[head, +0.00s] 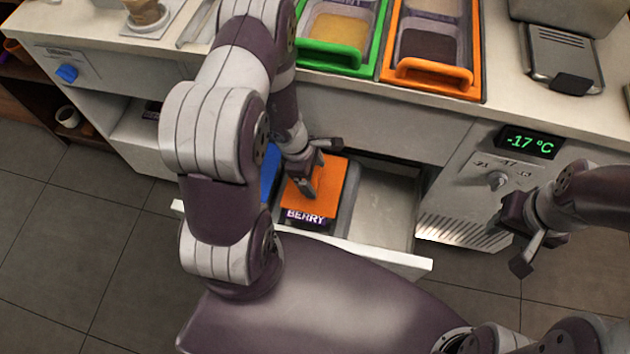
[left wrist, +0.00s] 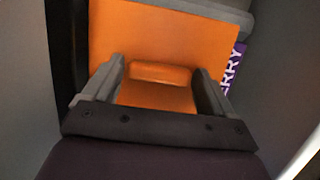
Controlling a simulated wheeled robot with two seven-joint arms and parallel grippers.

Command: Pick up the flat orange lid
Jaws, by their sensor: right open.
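The flat orange lid (head: 333,196) lies on a dark container in the open drawer, above a purple "BERRY" label (head: 305,217). In the left wrist view the lid (left wrist: 210,45) fills the upper middle, with a raised orange grip (left wrist: 160,74). My left gripper (head: 319,168) is down over the lid, fingers apart, one on each side of the grip. In the left wrist view the left gripper (left wrist: 160,78) has fingertips very close to the grip's ends; contact cannot be told. My right gripper (head: 528,237) is open and empty, right of the drawer.
The drawer front (head: 385,257) juts out below the counter. A blue lid (head: 268,172) lies left of the orange one, partly behind my arm. The drawer's right part (head: 387,202) is empty. Green (head: 339,57) and orange (head: 433,77) framed trays sit on the counter.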

